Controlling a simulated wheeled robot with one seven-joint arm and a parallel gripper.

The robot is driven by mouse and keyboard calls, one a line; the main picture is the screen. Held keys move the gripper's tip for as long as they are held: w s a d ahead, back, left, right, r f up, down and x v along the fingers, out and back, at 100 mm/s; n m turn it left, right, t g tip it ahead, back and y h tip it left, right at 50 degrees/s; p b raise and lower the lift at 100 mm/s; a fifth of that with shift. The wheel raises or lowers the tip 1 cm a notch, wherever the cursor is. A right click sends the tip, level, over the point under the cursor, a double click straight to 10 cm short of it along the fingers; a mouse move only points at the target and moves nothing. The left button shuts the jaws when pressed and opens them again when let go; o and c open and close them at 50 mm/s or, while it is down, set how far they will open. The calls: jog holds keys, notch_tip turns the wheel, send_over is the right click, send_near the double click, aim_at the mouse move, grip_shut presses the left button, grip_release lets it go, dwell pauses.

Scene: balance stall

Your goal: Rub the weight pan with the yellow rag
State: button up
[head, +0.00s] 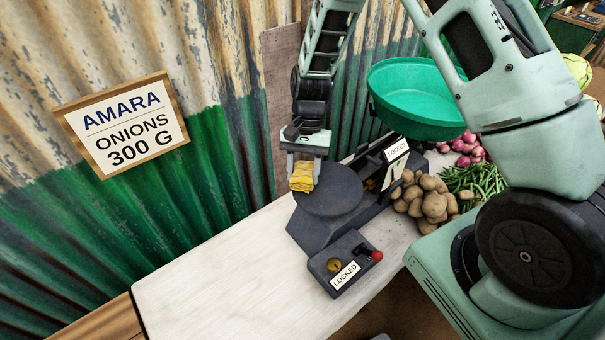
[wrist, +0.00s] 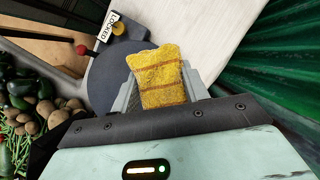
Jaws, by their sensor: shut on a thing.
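My gripper (head: 303,168) is shut on the yellow rag (head: 302,183), a folded cloth with brown stripes. The rag also fills the space between the fingers in the wrist view (wrist: 160,75). The dark grey round weight pan (head: 335,193) sits on the balance's black base. The rag is at the pan's left rim in the head view. In the wrist view the pan (wrist: 105,75) is partly hidden behind the rag and the gripper. I cannot tell whether the rag touches the pan.
A green goods pan (head: 412,95) stands raised behind. A control box (head: 343,265) with a red-knobbed lever and a LOCKED label sits in front. Potatoes (head: 428,197), green beans (head: 478,181) and onions (head: 470,147) lie at right. The white counter (head: 215,285) is clear at left. A corrugated wall is close behind.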

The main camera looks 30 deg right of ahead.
jog(key=shift+r+p, duration=1.4)
jog(key=shift+r, duration=0.8)
